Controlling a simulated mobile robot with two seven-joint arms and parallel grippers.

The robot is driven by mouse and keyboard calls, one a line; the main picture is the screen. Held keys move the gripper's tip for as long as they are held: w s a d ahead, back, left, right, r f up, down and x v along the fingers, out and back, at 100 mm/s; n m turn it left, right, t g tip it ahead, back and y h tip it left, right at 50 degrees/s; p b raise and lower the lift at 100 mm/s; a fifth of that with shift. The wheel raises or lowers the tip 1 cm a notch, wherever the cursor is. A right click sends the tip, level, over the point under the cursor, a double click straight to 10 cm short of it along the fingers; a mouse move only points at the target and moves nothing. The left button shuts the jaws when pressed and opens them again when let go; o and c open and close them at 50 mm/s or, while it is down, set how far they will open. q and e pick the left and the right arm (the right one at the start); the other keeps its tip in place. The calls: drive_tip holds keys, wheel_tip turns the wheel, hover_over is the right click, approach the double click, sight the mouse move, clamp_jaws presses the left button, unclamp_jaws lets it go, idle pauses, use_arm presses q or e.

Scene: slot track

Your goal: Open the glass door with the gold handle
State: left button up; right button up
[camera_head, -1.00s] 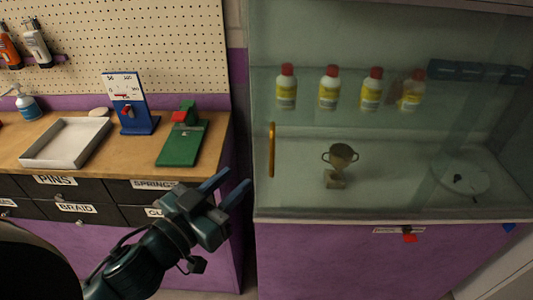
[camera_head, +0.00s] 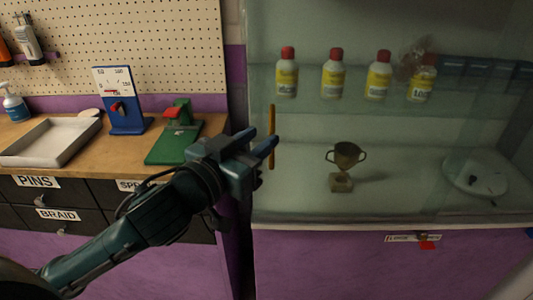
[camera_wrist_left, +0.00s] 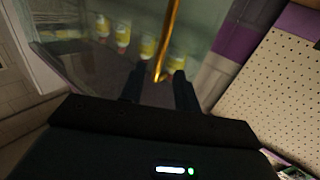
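The glass door (camera_head: 300,190) fronts a display cabinet on the right and looks closed. Its gold handle (camera_head: 271,118) is a thin upright bar near the door's left edge. My left gripper (camera_head: 262,140) is at the handle's height, its blue fingers pointing at it and overlapping it in the head view. In the left wrist view, the fingers (camera_wrist_left: 159,86) are apart, and the lower end of the gold handle (camera_wrist_left: 171,40) appears between their tips. I cannot tell whether either finger touches it. My right gripper is not in view.
Behind the glass are several yellow-labelled bottles (camera_head: 333,76) on a shelf, a trophy cup (camera_head: 346,157) and a white round plate (camera_head: 474,178). Left is a workbench with a white tray (camera_head: 50,141), a blue gauge (camera_head: 122,100) and a green device (camera_head: 172,145). A red tag (camera_head: 427,245) hangs below the glass.

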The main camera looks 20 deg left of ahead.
use_arm(q)
drive_tip(key=b+x, duration=0.1)
drive_tip(key=x, duration=0.2)
drive_tip(key=shift+s+d, duration=0.1)
drive_tip(key=shift+c, duration=0.2)
clamp_jaws()
idle(0.6)
